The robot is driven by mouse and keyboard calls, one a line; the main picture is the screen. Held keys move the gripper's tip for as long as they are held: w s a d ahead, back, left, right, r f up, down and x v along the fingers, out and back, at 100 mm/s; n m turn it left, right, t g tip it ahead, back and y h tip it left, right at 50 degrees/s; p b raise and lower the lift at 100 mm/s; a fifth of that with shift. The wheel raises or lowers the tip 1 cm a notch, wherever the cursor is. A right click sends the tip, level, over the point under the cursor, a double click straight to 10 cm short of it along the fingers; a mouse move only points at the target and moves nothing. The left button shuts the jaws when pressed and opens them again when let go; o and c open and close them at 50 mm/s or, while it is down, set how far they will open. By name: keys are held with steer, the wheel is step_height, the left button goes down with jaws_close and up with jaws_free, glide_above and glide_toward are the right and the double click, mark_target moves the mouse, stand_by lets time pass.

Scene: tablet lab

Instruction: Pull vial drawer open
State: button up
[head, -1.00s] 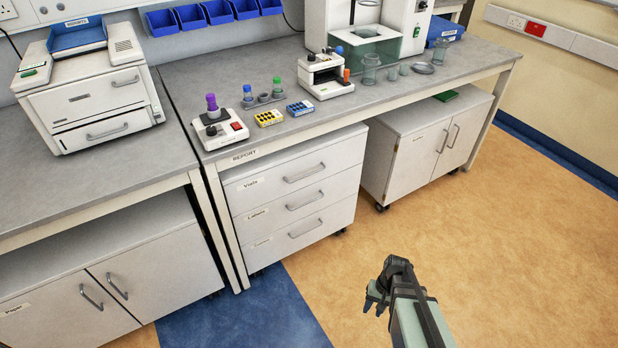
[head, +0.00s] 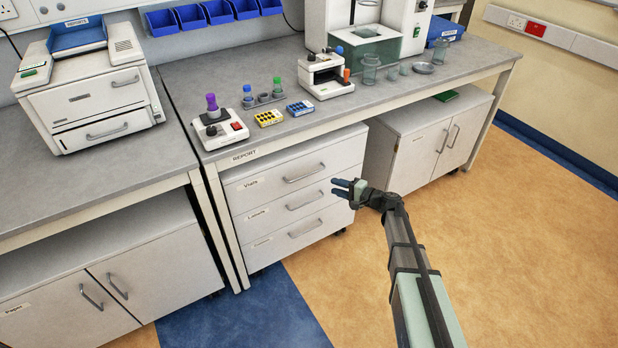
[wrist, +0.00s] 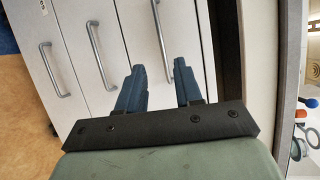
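The vial drawer (head: 255,184) is the top one of three white drawers under the bench, labelled "Vials", and looks shut. Its grey bar handle (head: 305,173) is in plain view. My gripper (head: 334,187) is to the right of and slightly below that handle in the head view, its blue fingers pointing left. In the wrist view my gripper (wrist: 159,66) is open and empty. There the vial drawer handle (wrist: 159,40) is the rightmost of three, and its lower end shows between the fingers. The gripper seems apart from the handle.
The labels drawer (head: 262,215) and a third drawer (head: 275,243) lie below. A bench (head: 235,85) overhangs the drawers and carries a tube rack, small devices and glassware. A white cupboard (head: 400,160) stands to the right. The floor in front is clear.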

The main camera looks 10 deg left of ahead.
glide_above(309, 177)
steer(key=s+d, duration=0.1)
steer(key=s, duration=0.4)
step_height(309, 177, down, 3)
steer(key=shift+s+d+r, duration=0.15)
steer(key=shift+r, duration=0.05)
jaws_close()
stand_by(1.2)
